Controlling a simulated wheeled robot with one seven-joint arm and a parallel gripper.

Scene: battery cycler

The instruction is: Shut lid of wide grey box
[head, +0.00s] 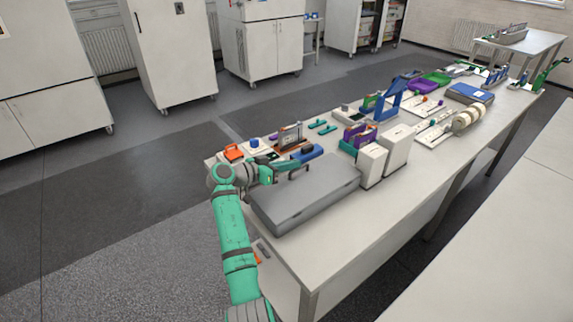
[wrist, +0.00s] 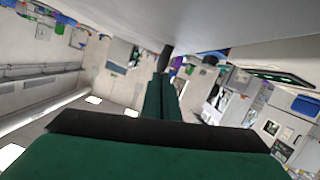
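The wide grey box (head: 308,197) lies at the near left end of the long table. Its lid (head: 318,184) looks down and flat over the box; I cannot tell whether it is fully seated. My gripper (head: 297,168) is at the box's back left edge, close to the lid's rim. In the wrist view my gripper's fingers (wrist: 165,62) are together, with nothing seen between them. Their dark tips reach up to a broad pale grey surface (wrist: 240,25), which looks like part of the box. Whether they touch it is unclear.
Two white boxes (head: 383,158) stand just right of the grey box. An orange item (head: 233,153) and a blue item (head: 307,153) lie behind it. The long table (head: 420,180) holds many other items farther right. The floor left of it is clear.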

